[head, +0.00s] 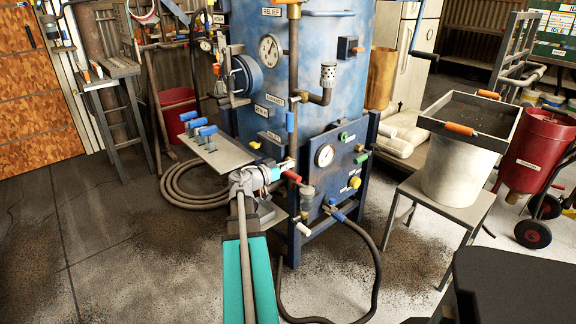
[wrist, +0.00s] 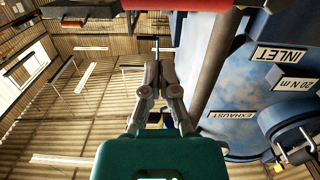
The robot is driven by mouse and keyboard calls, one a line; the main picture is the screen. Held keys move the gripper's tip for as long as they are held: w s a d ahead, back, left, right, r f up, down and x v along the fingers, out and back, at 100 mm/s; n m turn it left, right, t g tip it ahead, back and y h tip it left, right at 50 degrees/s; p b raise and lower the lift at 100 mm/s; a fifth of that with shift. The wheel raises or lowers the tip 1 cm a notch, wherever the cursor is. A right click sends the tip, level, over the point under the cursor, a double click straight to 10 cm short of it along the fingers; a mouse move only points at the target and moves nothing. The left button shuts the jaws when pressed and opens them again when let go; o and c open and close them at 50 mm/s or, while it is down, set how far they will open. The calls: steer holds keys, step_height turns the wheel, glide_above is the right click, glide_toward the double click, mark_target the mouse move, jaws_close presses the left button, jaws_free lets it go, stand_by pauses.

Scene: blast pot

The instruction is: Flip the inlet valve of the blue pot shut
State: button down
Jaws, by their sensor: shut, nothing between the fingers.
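The blue pot (head: 335,85) stands at the centre in the head view, with a vertical pipe down its front left. An INLET plate (head: 271,136) is on its lower left; the plate also shows in the wrist view (wrist: 280,54). A red handle (head: 292,176) sits low on the pipe, below that plate. A red bar (wrist: 185,4), seemingly the same handle, crosses the top of the wrist view. My gripper (head: 278,173) is shut and empty, just left of the red handle. In the wrist view its fingers (wrist: 158,62) are together below the bar. Contact cannot be told.
A blue frame with a gauge panel (head: 345,165) stands right of my gripper. A shelf with blue-handled items (head: 215,150) is behind it to the left. A hose (head: 375,265) lies on the floor. A bucket (head: 460,150) stands on a stand at the right.

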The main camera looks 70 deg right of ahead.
steer(key=v, duration=1)
stand_by(0.7)
steer(key=w+a+f+n+t+y, duration=0.35)
steer(key=w+a+f+n, duration=0.25)
steer(key=w+a, duration=0.55)
steer(key=w+a+f+n+t+y, duration=0.4)
steer(key=w+a+f, duration=0.4)
steer(key=a, duration=0.6)
steer(key=w+a+f+n+y, duration=0.15)
steer(key=a+n, duration=0.25)
steer(key=a, duration=0.7)
steer(key=w+a+f+n+t+y, duration=0.1)
steer(key=w+a+n+y, duration=0.3)
steer(key=a, duration=0.6)
steer(key=a+f+n+y, duration=0.15)
steer(key=a+n, duration=0.35)
steer(key=a, duration=0.6)
step_height(320, 180, up, 33)
steer(key=p, duration=3.2)
steer(key=shift+s+a+f, duration=0.15)
steer(key=shift+s+a, duration=0.05)
steer(key=shift+a, duration=0.2)
steer(key=shift+y, duration=0.25)
